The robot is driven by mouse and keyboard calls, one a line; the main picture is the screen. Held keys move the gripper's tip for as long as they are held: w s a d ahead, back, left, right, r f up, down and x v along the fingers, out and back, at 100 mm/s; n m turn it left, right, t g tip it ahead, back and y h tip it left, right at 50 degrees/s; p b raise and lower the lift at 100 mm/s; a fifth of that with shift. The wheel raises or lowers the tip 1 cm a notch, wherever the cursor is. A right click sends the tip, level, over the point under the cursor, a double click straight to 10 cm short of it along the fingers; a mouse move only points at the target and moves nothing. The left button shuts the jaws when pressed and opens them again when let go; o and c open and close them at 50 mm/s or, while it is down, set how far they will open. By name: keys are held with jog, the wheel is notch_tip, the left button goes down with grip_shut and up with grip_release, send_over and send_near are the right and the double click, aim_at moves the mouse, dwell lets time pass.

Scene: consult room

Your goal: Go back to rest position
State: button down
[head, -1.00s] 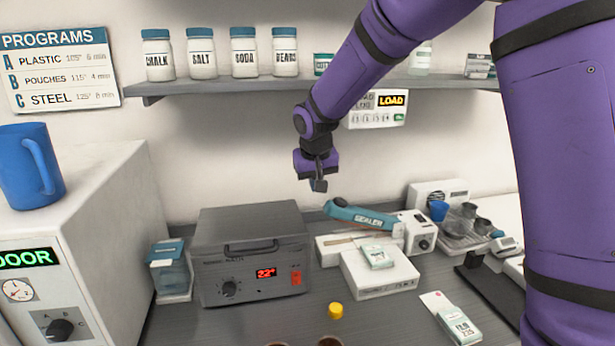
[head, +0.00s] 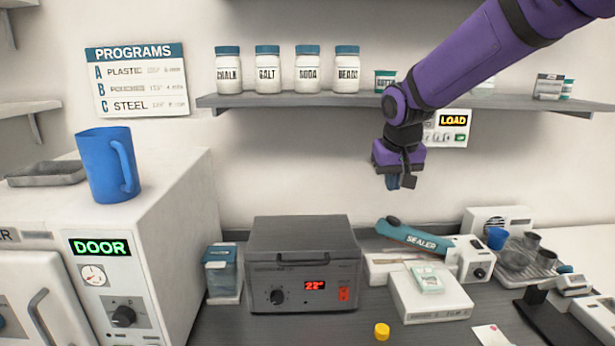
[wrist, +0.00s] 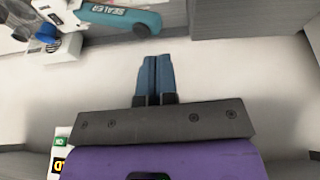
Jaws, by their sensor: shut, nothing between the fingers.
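My gripper (head: 400,182) hangs from my purple arm in front of the back wall, below the shelf and above the bench. It points downward and is empty. In the wrist view its two blue fingers (wrist: 155,78) lie side by side, touching. The teal sealer (head: 412,236) lies on the bench below and slightly right of the gripper, well apart from it. The sealer also shows at the upper left of the wrist view (wrist: 120,14).
The shelf (head: 260,100) holds several labelled jars. A grey heater box (head: 303,255) reading 22° stands on the bench, with a yellow cap (head: 382,332) in front. A blue mug (head: 103,165) stands on the white autoclave (head: 165,230) at left. Open air surrounds the gripper.

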jog(key=s+d+r, duration=0.3)
jog(key=s, duration=0.4)
jog(key=s+d+r, duration=0.3)
jog(key=s, duration=0.4)
jog(key=s+d+f+t, duration=0.1)
jog(key=s+d, duration=0.1)
jog(key=s, duration=1.4)
jog(key=shift+s+d+f+y, duration=0.15)
jog(key=shift+s+d+y, duration=0.1)
jog(key=shift+d+y, duration=0.05)
